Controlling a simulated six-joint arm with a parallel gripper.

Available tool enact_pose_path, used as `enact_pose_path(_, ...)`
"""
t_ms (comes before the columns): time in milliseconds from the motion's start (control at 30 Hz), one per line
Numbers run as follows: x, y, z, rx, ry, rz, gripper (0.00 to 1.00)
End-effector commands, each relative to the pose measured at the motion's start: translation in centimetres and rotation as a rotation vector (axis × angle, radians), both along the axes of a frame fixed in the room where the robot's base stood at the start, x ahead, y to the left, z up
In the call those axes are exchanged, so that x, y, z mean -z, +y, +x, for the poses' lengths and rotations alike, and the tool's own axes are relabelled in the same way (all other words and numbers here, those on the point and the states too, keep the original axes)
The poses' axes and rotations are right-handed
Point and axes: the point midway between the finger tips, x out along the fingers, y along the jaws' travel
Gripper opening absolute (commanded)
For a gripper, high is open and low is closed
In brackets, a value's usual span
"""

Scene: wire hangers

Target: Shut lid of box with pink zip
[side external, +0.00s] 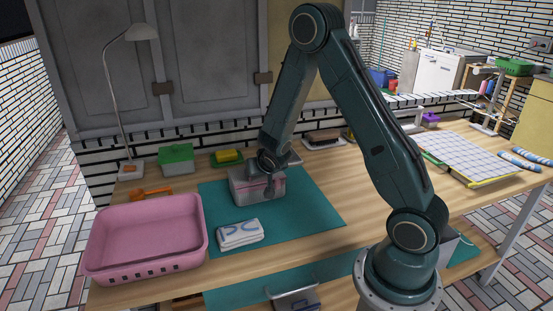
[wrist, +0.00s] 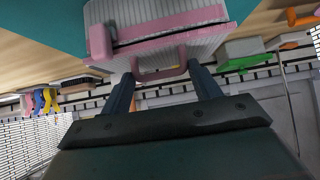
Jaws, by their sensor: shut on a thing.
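The grey ribbed box with pink zip (side external: 243,187) stands on the teal mat (side external: 310,210) in the side view. It also fills the top middle of the wrist view (wrist: 160,18), with a dark line along its pink zip edge. I cannot tell whether the lid is fully down. A pink handle (wrist: 160,73) sticks out of its side. My gripper (side external: 270,178) is at the box's top right in the side view. In the wrist view my gripper (wrist: 162,76) has a finger on each side of the handle and is shut on it. The arm hides part of the box.
A folded white cloth (side external: 240,233) lies in front of the box, and a pink basket (side external: 145,262) is at left. A green-lidded container (side external: 176,158) and a yellow sponge-like item (side external: 227,156) stand behind. The mat's right side is clear.

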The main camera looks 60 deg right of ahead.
Motion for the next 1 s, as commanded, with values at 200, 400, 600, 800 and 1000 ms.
enact_pose_path(200, 0.7, 0.4, -0.5, -0.001, 0.017, 0.014, 0.21)
enact_pose_path(400, 0.6, 0.4, -0.4, -0.001, 0.017, 0.014, 0.66)
enact_pose_path(600, 0.4, 0.2, -0.3, -0.001, 0.012, 0.008, 0.74)
enact_pose_path(800, 0.2, 0.2, -0.2, -0.001, 0.007, 0.006, 0.74)
enact_pose_path(1000, -0.4, 0.6, -0.6, -0.001, 0.005, 0.005, 0.74)
